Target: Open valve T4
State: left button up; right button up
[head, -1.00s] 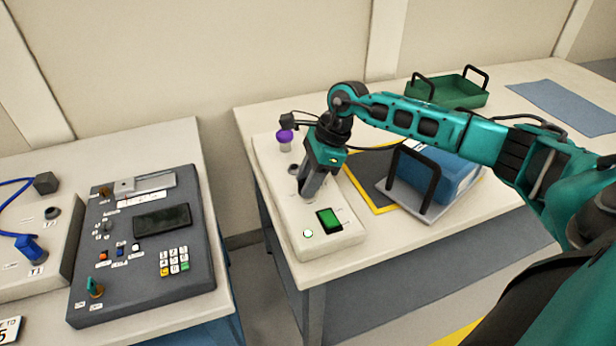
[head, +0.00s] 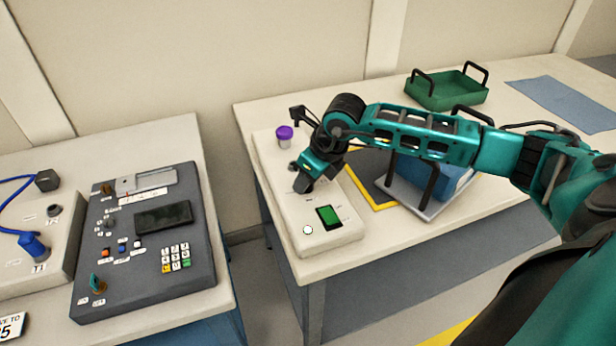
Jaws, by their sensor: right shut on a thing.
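A cream box (head: 330,238) lies on the right-hand table, with a purple knob (head: 284,132) at its far end and a dark screen with a green display (head: 328,216) at its near end. My right gripper (head: 302,184) reaches down, tilted, to the middle of the box top. It is shut on a small part there, which the fingers and wrist mostly hide. I cannot tell its shape or read a T4 label on it. A round indicator (head: 308,230) near the screen looks white. My left gripper is not in view.
A grey control panel (head: 140,275) with keypad and a cream unit (head: 50,275) with a blue fitting (head: 33,246) stand on the left table. A blue case (head: 455,182) on a black-handled tray (head: 405,200) lies under my right arm. A green tray (head: 447,92) stands behind.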

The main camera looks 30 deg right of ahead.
jog(key=shift+m+h, duration=0.3)
jog(key=shift+m, duration=0.4)
jog(key=o, duration=1)
jog(key=shift+o, duration=0.2)
jog(key=shift+r, duration=0.15)
jog(key=a+v, duration=0.1)
jog(key=v, duration=1.1)
jog(key=shift+s+d+r, duration=0.2)
jog(key=shift+d+r, duration=0.1)
jog(key=shift+d, duration=0.15)
